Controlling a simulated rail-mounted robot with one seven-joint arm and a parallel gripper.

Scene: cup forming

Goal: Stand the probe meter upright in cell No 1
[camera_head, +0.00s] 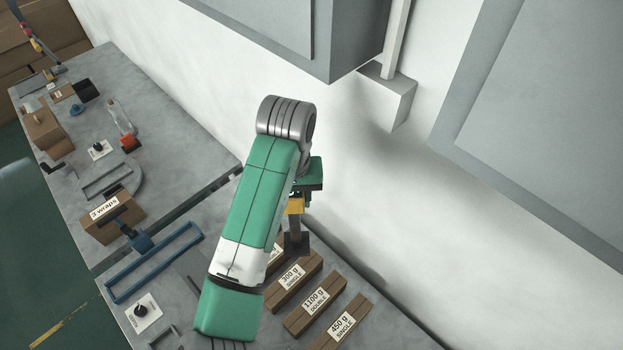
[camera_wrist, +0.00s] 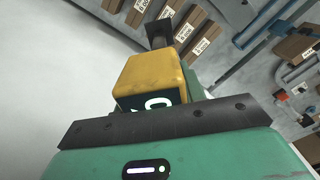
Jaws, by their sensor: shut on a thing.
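The probe meter (camera_wrist: 152,80) is a yellow block with a dark face bearing pale marks and a dark square-ended part (camera_wrist: 158,33) at its far end. It also shows in the head view (camera_head: 295,206), hanging below my gripper (camera_head: 304,190), yellow above and dark below. My gripper is shut on it. In the head view the dark end is over the back of the bench, near the labelled brown blocks; I cannot tell whether it touches anything. My green and white arm hides part of the bench there. I cannot pick out a cell marked No 1.
Brown labelled blocks, "300 g single" (camera_head: 293,281), "1100 g double" (camera_head: 314,306) and "450 g single" (camera_head: 342,325), lie on the grey bench. A blue frame (camera_head: 155,263) and a brown box (camera_head: 112,217) are left. Grey cabinets (camera_head: 540,110) hang on the wall.

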